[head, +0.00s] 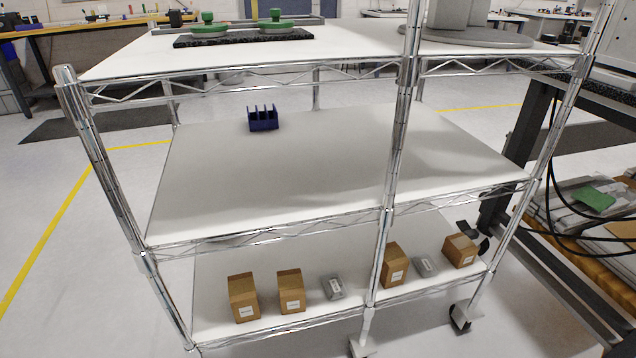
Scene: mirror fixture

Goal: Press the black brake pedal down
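No brake pedal can be made out for certain. A front caster (460,317) with dark parts stands under the wire rack's right front foot. Another caster (359,348), mostly cut off by the bottom edge, is under the middle post. A dark caster (473,235) shows behind the right end of the bottom shelf. Any pedal on these is too small to tell. Neither of my grippers is in view.
The chrome rack has a top shelf (350,52), a middle shelf (300,170) with a blue bin (263,118), and a bottom shelf (215,270) with several cardboard boxes (243,297). A dark metal frame (520,165) with hanging cables stands close on the right. Floor is open at left.

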